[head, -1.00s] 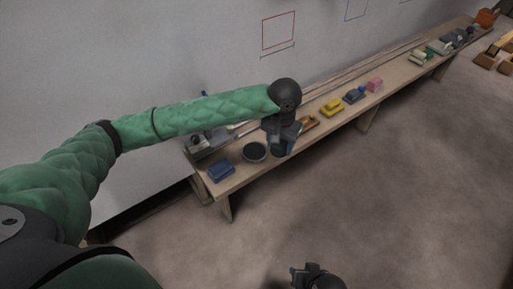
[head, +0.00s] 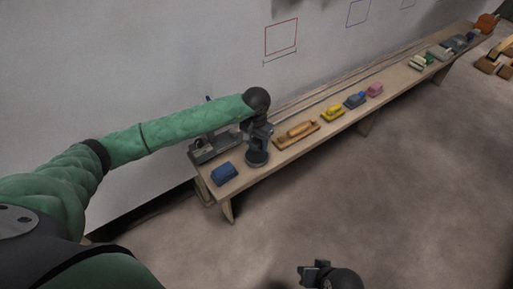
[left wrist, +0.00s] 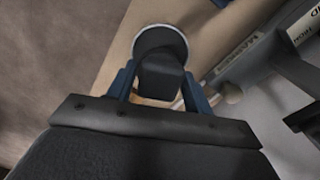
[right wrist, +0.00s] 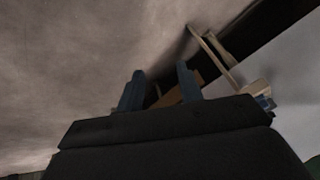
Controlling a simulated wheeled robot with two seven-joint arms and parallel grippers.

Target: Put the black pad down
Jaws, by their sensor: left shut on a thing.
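My left gripper (head: 257,143) is shut on the black pad (left wrist: 160,78), a dark block between its blue fingers in the left wrist view. My right gripper (right wrist: 160,90) is open and empty, away from the bench.
The long wooden bench (head: 240,182) runs along the wall. A blue block (head: 223,174) lies left of the dish, a grey tool (head: 215,147) behind. An orange-brown float (head: 297,133), a yellow block (head: 333,113) and several others lie to the right.

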